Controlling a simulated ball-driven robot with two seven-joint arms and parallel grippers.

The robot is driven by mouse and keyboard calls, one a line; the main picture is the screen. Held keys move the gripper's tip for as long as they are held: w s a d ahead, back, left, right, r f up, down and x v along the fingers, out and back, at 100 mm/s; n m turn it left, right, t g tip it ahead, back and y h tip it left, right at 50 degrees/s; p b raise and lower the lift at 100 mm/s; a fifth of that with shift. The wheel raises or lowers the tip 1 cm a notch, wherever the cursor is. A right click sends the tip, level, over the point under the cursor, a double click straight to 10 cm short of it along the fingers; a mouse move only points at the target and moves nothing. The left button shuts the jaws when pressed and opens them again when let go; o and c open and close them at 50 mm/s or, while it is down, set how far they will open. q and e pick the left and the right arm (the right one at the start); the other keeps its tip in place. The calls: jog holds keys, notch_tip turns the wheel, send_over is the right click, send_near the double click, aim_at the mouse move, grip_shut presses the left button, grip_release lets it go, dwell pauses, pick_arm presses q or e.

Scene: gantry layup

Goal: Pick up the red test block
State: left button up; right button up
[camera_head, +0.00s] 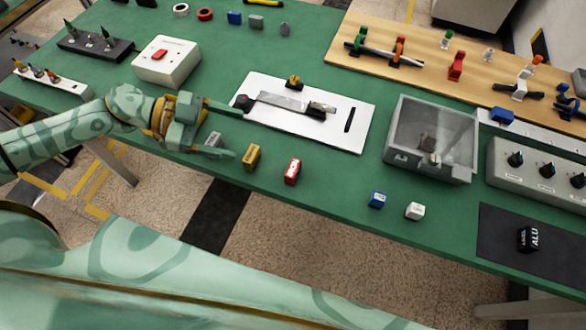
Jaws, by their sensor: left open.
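The red test block (292,172) stands on the green table near its front edge, with a pale label on its top. My left gripper (234,131) reaches in from the left, just above the table. Its two fingers are spread apart with nothing between them. It is to the left of the red block and apart from it. A yellow block (251,157) stands between the gripper and the red block. My right gripper is not in view.
A grey block (213,140) lies close under the lower finger. A white board with a lever (345,143) is behind the red block. A blue block (377,199) and white block (414,211) stand near the front edge.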

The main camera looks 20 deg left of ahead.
pick_arm(q)
jog(key=s+a+g, duration=0.1)
jog(key=a+g, duration=0.1)
jog(key=b, duration=0.2)
send_near(291, 167)
jog(key=shift+w+d+f+y, duration=0.15)
jog(key=shift+w+d+f, duration=0.15)
jog(key=shift+d, duration=0.3)
jog(key=shift+w+d+f+y, duration=0.2)
jog(key=shift+d+f, duration=0.1)
jog(key=shift+d, duration=0.35)
jog(key=x, duration=0.1)
jog(key=b+x, duration=0.1)
jog(key=x, duration=0.2)
jog(key=shift+s+d+f, duration=0.1)
jog(key=shift+s+d, duration=0.25)
jog(key=shift+w+d+f, duration=0.1)
jog(key=shift+d+f, duration=0.05)
jog(key=shift+d, duration=0.25)
jog(key=shift+c, duration=0.3)
jog(key=c, duration=1.2)
jog(key=shift+c, duration=0.2)
